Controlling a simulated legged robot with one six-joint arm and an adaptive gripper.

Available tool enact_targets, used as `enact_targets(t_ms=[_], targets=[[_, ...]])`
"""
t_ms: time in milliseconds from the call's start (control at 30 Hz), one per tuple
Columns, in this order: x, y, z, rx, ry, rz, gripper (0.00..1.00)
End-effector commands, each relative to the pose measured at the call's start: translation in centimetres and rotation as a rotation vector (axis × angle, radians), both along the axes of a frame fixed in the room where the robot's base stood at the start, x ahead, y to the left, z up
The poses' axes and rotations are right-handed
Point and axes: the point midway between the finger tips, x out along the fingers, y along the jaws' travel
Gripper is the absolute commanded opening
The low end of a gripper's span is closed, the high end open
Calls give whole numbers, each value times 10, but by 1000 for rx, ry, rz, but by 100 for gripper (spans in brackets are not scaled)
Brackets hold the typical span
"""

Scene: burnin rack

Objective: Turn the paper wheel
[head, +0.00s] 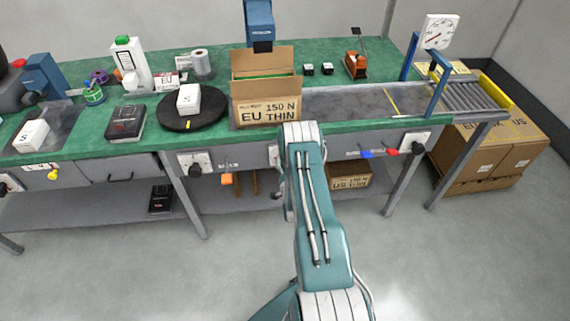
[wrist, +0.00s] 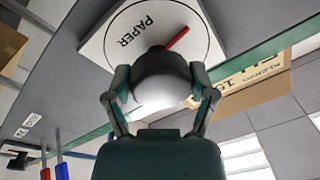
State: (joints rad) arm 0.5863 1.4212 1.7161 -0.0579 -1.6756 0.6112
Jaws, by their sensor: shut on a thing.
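The paper wheel (wrist: 160,98) is a rounded pale knob on a white plate (wrist: 120,50) marked "PAPER", seen in the wrist view. A dark circle line runs around it on the plate. A red pointer (wrist: 177,38) sticks out from the knob toward the upper right of the picture. My gripper (wrist: 160,80) is shut on the knob, one finger on each side. In the head view my arm reaches to the bench's front panel, and it hides the wheel and my fingers.
An open carton (head: 266,108) marked "EU 150 N THIN" stands on the green bench (head: 215,128) above my arm. Other knobs (head: 196,163) (head: 411,143) and blue and red handles (head: 392,152) sit on the front panel. The floor before the bench is clear.

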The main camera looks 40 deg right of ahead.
Motion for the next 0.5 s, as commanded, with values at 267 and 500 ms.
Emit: enact_targets(t_ms=[267,500], targets=[[-1,-1,0,3,-2,-5,25],[-1,-1,0,2,-1,-5,100]])
